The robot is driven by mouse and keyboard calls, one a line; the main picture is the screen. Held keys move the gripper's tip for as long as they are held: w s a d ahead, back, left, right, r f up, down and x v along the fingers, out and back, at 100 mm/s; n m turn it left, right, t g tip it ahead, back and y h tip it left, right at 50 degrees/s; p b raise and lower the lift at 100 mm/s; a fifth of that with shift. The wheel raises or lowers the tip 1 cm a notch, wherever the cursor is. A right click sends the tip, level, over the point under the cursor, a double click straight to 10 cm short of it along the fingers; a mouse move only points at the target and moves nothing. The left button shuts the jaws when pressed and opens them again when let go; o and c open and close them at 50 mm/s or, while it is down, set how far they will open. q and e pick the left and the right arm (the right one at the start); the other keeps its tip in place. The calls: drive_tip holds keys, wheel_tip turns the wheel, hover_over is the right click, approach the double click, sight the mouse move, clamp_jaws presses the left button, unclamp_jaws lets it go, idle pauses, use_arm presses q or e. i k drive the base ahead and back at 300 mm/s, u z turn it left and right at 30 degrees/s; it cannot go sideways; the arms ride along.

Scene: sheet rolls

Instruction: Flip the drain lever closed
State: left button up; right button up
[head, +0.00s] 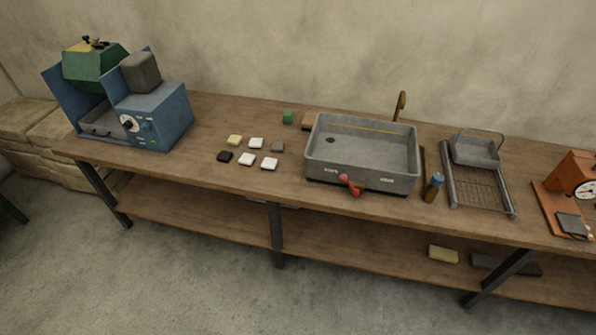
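A grey rectangular sink basin (400,180) stands on the wooden workbench, right of the middle in the head view. A red lever (350,185) is on the lower front wall of the basin, left of its middle. It slants down to the right. Two small pale labels are on the front wall, one on each side of the lever, too small to read. A dark round drain hole (331,140) shows in the basin floor at the left. The basin looks empty. Neither of my grippers is in view.
A blue machine (170,115) stands on the bench (210,182) at the left. Several small blocks (256,143) lie left of the basin. A blue-capped bottle (433,188), a wire rack (480,185) and an orange scale (570,185) stand to the right. Floor in front is clear.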

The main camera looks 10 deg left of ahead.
sight(351, 185)
drive_tip(key=u, duration=0.85)
drive_tip(key=i, duration=0.4)
drive_tip(key=z, duration=0.3)
